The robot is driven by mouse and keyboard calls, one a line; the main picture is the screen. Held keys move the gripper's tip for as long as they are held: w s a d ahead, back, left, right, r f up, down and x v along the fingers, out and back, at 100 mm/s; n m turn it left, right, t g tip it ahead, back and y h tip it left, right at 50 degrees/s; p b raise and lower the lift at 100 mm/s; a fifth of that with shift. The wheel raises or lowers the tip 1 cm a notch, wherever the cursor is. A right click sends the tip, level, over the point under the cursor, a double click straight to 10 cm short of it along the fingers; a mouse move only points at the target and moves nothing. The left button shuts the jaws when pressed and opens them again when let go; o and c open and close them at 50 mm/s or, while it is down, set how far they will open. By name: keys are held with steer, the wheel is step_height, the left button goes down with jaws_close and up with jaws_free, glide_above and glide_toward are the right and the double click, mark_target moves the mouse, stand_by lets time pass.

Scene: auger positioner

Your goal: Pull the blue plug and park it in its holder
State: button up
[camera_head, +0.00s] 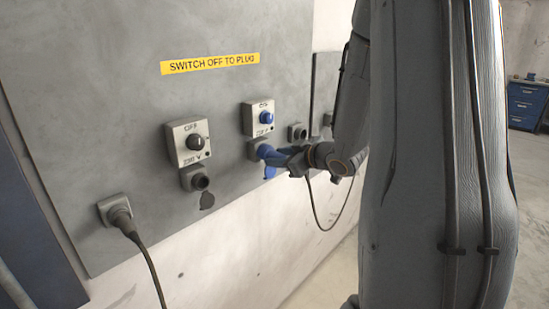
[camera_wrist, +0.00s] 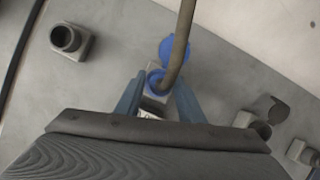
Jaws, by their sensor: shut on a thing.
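The blue plug (camera_head: 266,151) is at the grey socket (camera_head: 254,149) under the switch box (camera_head: 259,117) with a blue knob. My gripper (camera_head: 281,157) is shut on the plug from the right. In the wrist view the plug (camera_wrist: 155,80) sits between my two blue-grey fingers (camera_wrist: 156,98), with its cable running up out of the picture. A blue flap (camera_wrist: 175,49) hangs beside it. I cannot tell whether the plug is fully seated. An empty grey round receptacle (camera_head: 298,131), which may be the holder, is right of the switch box; it also shows in the wrist view (camera_wrist: 67,39).
A second switch box (camera_head: 187,142) with a black knob stands left, above an open socket (camera_head: 195,179) with a dark flap. A black plug (camera_head: 121,217) with cable is lower left. The blue plug's cable (camera_head: 325,222) hangs in a loop below my gripper.

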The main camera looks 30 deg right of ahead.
steer(key=shift+s, duration=0.1)
steer(key=shift+s+d+p, duration=0.3)
steer(key=shift+s, duration=0.35)
steer(key=shift+s+d, duration=0.1)
steer(key=shift+s, duration=0.2)
steer(key=shift+s+d, duration=0.15)
steer(key=shift+s, duration=0.2)
steer(key=shift+s+d+p, duration=0.2)
steer(key=shift+s+p, duration=0.15)
steer(key=shift+s, duration=0.2)
steer(key=shift+s+d+p, duration=0.15)
steer(key=shift+s+p, duration=0.2)
steer(key=shift+s, duration=0.15)
steer(key=shift+s+d+p, duration=0.25)
steer(key=shift+s+p, duration=0.05)
steer(key=shift+s, duration=0.25)
steer(key=w+d+p, duration=0.2)
steer(key=w+d, duration=0.1)
steer(key=d, duration=0.6)
steer(key=w+d+p, duration=0.3)
steer(key=d, duration=0.7)
steer(key=shift+w, duration=0.15)
